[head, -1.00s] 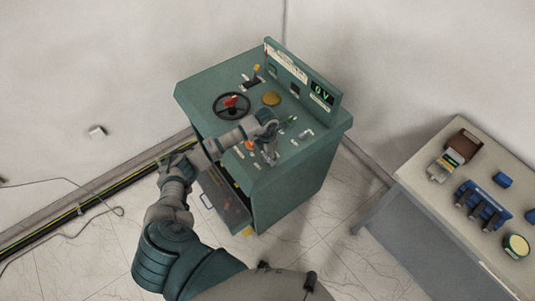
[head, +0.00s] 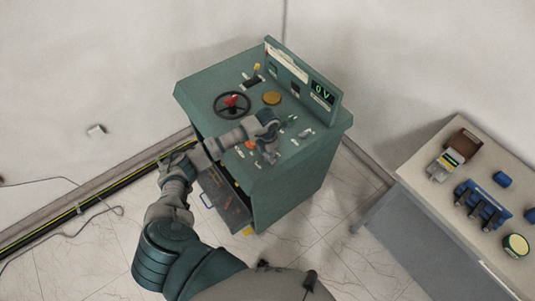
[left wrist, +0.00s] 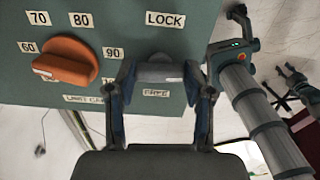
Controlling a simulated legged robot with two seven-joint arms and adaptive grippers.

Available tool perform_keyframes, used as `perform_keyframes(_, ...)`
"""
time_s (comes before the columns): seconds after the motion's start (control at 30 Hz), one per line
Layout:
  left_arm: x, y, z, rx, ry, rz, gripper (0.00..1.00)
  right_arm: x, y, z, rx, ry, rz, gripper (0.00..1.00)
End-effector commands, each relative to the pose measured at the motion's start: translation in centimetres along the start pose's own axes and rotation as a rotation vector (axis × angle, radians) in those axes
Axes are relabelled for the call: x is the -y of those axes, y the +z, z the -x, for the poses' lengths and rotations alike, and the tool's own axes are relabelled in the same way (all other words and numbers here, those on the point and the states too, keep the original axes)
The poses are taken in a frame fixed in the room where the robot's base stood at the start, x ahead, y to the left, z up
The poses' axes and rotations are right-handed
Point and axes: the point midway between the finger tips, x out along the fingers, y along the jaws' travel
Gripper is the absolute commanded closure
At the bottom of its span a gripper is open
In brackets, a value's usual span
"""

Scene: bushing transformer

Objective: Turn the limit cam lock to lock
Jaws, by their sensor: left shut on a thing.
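My left gripper (left wrist: 160,78) is shut on the knob, one finger on each side. In the head view my left gripper (head: 269,152) is over the near part of the console top and hides the knob. The knob's exact angle is hard to tell. My right gripper does not show in the head view.
An orange dial (left wrist: 66,62) with number labels sits left of the knob. The console (head: 290,185) also bears a black handwheel (head: 232,104), a yellow round button (head: 272,98) and a display reading 0 V (head: 322,91). A table (head: 415,185) with parts stands at right.

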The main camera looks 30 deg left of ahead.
Motion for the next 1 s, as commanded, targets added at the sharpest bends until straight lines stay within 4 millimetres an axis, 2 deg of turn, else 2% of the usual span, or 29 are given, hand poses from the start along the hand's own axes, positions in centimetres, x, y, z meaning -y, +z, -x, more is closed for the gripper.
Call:
perform_keyframes(0.27,-0.2,-0.1,-0.1,-0.006,0.004,0.204,0.83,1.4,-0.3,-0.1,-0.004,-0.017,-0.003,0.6)
perform_keyframes(1.0,-0.2,-0.2,-0.1,-0.006,0.008,0.907,0.83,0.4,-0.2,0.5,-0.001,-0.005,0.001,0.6)
